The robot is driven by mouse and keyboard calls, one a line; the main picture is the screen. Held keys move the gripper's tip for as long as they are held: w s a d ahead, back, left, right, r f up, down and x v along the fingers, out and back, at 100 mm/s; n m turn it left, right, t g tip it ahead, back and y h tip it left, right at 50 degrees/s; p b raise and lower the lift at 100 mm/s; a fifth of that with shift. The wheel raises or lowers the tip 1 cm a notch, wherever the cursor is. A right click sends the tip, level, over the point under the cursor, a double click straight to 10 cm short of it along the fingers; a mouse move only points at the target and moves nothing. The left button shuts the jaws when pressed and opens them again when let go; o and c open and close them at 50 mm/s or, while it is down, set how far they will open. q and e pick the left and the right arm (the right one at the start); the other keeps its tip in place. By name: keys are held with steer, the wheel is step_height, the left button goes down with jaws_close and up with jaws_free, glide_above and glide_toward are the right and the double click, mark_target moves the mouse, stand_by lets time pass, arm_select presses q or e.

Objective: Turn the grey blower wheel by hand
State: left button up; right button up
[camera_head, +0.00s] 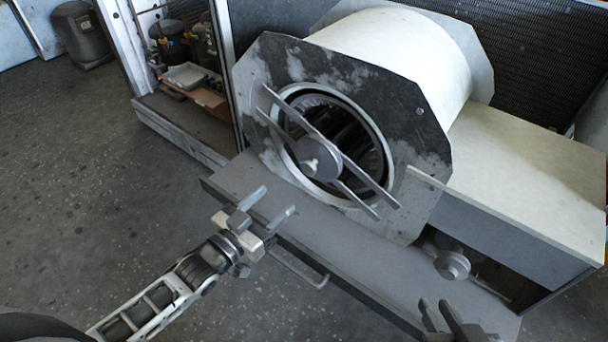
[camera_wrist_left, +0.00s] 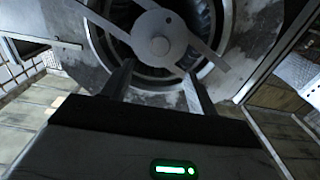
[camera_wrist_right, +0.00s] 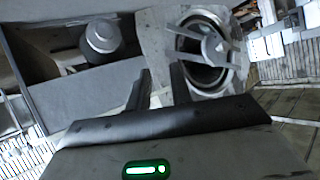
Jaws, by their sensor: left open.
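The grey blower wheel (camera_head: 350,140) sits inside the round opening of the blower housing (camera_head: 400,100), behind a flat bar bracket with a round hub (camera_head: 318,160). Its vanes show through the gaps, partly hidden by the bars. The wheel also shows in the left wrist view (camera_wrist_left: 200,22) and the right wrist view (camera_wrist_right: 208,72). My left gripper (camera_head: 270,205) is open and empty, in front of and below the opening, apart from the bracket. My right gripper (camera_head: 440,316) is at the lower right, near the front ledge, with its two fingers apart and nothing seen between them.
A grey ledge (camera_head: 340,245) with a handle (camera_head: 300,270) runs below the housing. A round knob-like part (camera_head: 452,265) sits at the right under a pale box-shaped duct (camera_head: 530,170). The floor at left is clear.

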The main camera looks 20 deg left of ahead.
mark_target(306, 171)
arm_select(q)
steer(key=b+x, duration=0.1)
steer(key=x, duration=0.9)
steer(key=shift+f, duration=0.1)
steer(key=shift+w+d+b, duration=0.3)
steer(key=shift+w, duration=0.35)
arm_select(e)
steer(key=shift+w+a+f+g, duration=0.1)
steer(key=shift+a+f+g, duration=0.1)
steer(key=shift+f, duration=0.55)
steer(key=shift+w+a+f+g, duration=0.1)
steer(key=shift+a+f, duration=0.1)
steer(key=shift+f, duration=0.55)
